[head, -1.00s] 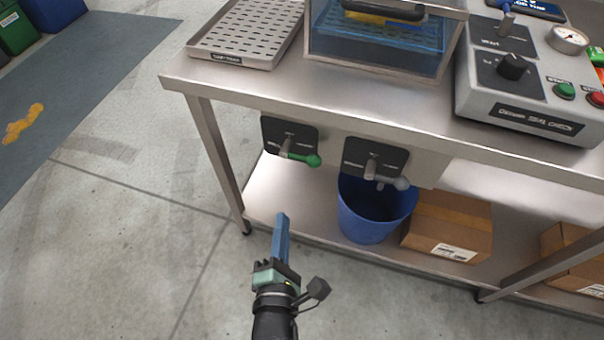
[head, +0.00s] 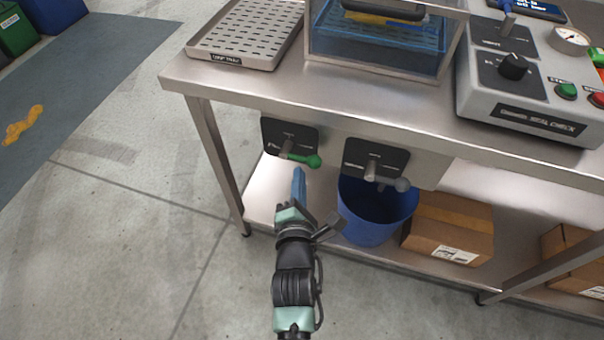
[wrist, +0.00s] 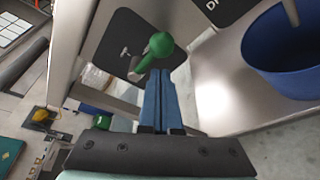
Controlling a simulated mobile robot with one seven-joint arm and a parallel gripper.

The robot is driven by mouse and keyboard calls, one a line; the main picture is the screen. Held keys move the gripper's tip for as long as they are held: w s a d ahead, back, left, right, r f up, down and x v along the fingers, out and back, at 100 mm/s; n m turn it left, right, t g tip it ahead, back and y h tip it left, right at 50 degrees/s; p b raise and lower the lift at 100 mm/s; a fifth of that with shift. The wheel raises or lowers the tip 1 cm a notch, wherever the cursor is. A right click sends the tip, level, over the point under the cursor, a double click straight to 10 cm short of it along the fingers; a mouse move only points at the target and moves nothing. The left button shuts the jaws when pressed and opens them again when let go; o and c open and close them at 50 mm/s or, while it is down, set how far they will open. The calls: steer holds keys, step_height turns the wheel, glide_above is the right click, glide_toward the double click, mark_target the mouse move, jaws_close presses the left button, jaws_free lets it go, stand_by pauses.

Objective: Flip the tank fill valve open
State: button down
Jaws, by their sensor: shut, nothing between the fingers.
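The valve with the green-tipped lever (head: 312,161) sits on a black plate (head: 275,130) under the table's front edge, its lever lying about sideways to the right. A second valve with a grey-tipped lever (head: 401,184) is on another black plate to its right. The plate lettering is too small to read, so I cannot tell from it which is the fill valve. My gripper (head: 299,172) has its blue fingers shut and empty, just below the green knob. In the wrist view the green knob (wrist: 161,45) appears just beyond the fingertips (wrist: 157,74); contact cannot be told.
A blue bucket (head: 365,222) and a cardboard box (head: 446,227) stand on the lower shelf at right. The table leg (head: 220,165) is left of my gripper. A drip tray (head: 228,61), a clear tank (head: 375,65) and a control box (head: 520,92) stand on top.

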steer(key=shift+w+d+r, duration=0.1)
steer(key=shift+d+r, duration=0.05)
steer(key=shift+d, duration=0.15)
